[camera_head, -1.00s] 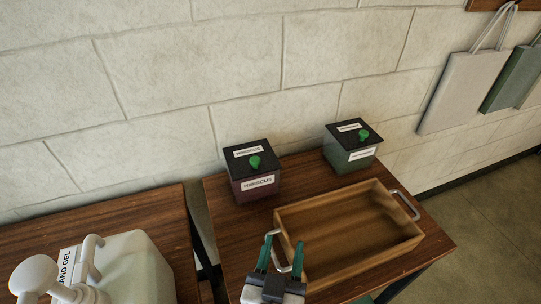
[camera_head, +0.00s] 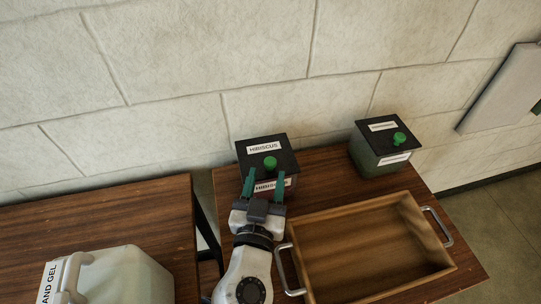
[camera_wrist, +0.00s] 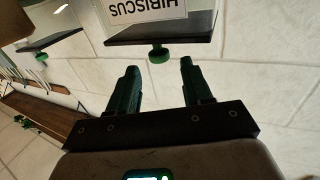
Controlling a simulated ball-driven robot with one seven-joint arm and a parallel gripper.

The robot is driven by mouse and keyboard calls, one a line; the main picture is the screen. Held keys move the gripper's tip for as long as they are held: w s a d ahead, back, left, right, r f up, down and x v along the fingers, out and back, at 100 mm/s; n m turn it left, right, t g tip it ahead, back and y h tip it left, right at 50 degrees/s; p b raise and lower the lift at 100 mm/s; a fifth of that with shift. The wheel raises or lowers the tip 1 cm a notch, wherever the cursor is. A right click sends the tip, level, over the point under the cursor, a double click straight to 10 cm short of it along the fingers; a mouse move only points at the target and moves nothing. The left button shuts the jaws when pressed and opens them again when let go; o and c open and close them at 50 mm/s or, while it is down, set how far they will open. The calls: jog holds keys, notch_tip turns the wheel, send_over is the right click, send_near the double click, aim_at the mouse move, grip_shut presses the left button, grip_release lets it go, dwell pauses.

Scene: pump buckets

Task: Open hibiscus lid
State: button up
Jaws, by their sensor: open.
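The hibiscus box (camera_head: 262,187) stands at the back left of the right-hand table, with a black lid (camera_head: 284,152) lying on it. The lid has a "HIBISCUS" label and a green knob (camera_head: 270,162). My gripper (camera_head: 264,177) is open and empty in front of the box, its green fingers partly covering the front label. In the wrist view the picture is upside down: the green knob (camera_wrist: 159,54) shows beyond the open fingers (camera_wrist: 158,66), apart from them, with the lid (camera_wrist: 160,29) edge and the label above.
A second green box (camera_head: 377,161) with a black lid and green knob stands to the right. An empty wooden tray (camera_head: 300,246) with metal handles fills the table's front. A hand gel container (camera_head: 125,272) stands on the left table. A stone wall is close behind.

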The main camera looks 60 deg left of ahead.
aim_at(269, 166)
jog(key=x, duration=0.5)
jog(key=shift+w+a, duration=0.15)
jog(key=shift+a, duration=0.1)
grip_shut()
dwell(0.4)
